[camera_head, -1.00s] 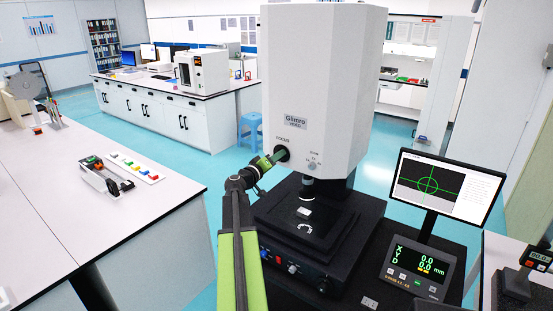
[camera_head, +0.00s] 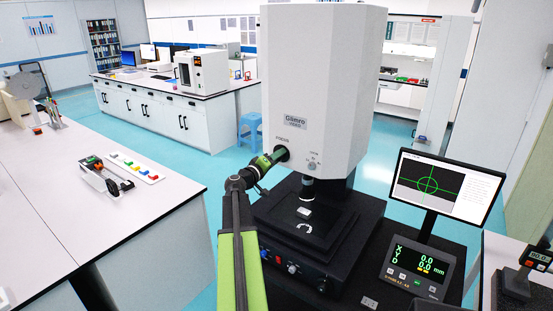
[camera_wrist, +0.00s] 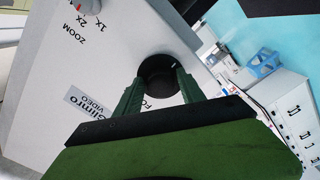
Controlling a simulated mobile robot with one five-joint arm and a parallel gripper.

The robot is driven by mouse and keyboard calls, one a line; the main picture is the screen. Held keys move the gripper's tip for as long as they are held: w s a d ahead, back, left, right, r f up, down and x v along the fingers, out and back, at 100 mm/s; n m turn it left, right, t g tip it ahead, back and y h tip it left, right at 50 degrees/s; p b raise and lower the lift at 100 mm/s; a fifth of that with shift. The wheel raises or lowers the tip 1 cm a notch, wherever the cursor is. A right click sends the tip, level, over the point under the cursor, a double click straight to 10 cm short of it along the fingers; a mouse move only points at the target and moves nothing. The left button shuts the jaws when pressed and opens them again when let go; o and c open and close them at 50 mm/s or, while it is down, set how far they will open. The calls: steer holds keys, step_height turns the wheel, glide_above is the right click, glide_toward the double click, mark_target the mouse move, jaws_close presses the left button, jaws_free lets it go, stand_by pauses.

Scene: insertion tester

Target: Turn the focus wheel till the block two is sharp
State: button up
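The focus wheel (camera_wrist: 160,72) is a round black knob on the front of the white video microscope (camera_head: 322,80). My gripper (camera_head: 277,156) reaches it from the lower left. In the wrist view, the two dark green fingers of my gripper (camera_wrist: 160,90) lie on opposite sides of the wheel and look closed on it. They hide part of its rim and of the "FOCUS" label. A small light block (camera_head: 304,212) lies on the black stage under the lens, beside a pale curved piece (camera_head: 304,229). The monitor (camera_head: 440,188) shows a grey shape under a green crosshair; its sharpness is too small to judge.
A zoom knob (camera_head: 312,166) sits right of the wheel. A readout box (camera_head: 418,270) showing 0.0 stands below the monitor. A white bench (camera_head: 60,215) with a clamp fixture and coloured blocks is at the left. A blue stool (camera_head: 250,129) stands behind.

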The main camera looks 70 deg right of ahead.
steer(key=shift+o, duration=1)
steer(key=v, duration=1.7)
steer(key=shift+a, duration=0.2)
steer(key=shift+w, duration=0.15)
